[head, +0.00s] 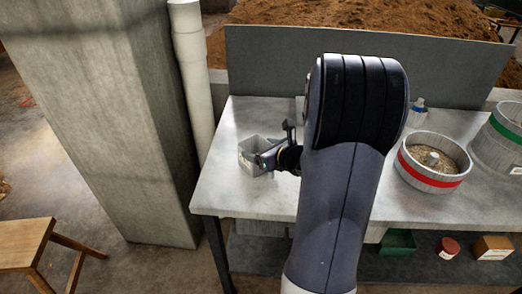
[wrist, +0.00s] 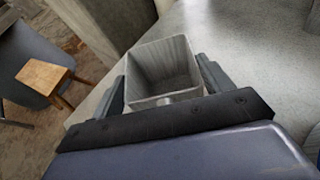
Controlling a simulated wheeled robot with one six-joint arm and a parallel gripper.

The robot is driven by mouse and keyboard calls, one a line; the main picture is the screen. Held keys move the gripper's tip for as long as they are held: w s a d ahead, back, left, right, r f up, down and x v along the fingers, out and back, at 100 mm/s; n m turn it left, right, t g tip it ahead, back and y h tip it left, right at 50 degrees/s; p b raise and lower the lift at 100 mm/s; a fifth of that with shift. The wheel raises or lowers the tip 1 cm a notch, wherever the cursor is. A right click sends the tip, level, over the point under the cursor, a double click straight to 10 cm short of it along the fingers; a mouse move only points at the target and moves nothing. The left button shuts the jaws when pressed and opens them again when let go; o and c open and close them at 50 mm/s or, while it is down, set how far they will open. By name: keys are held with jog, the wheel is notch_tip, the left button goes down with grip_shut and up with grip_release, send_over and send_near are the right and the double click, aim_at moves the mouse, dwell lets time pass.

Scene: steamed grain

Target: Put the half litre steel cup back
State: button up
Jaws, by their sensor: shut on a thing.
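A square, open-topped grey metal cup (head: 248,149) is at the left end of the table in the head view. It fills the middle of the wrist view (wrist: 165,62), mouth toward the camera, and looks empty inside. My gripper (head: 264,158) is shut on it, with one finger along each side in the wrist view (wrist: 163,82). I cannot tell whether the cup's base touches the tabletop. My arm hides the middle of the table in the head view.
The grey table (head: 236,196) has a tall back panel (head: 270,66). A red-banded tub of grain (head: 432,183) and a green-banded tub (head: 490,150) stand at the right, with a small bottle (head: 417,112) behind. A concrete pillar (head: 120,110) and white pipe (head: 191,80) are left.

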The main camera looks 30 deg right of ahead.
jog(key=shift+f, duration=0.15)
jog(key=o, duration=1.9)
jog(key=shift+r, duration=0.3)
jog(key=p+v, duration=0.1)
jog(key=v, duration=1.1)
jog(key=shift+f, duration=0.1)
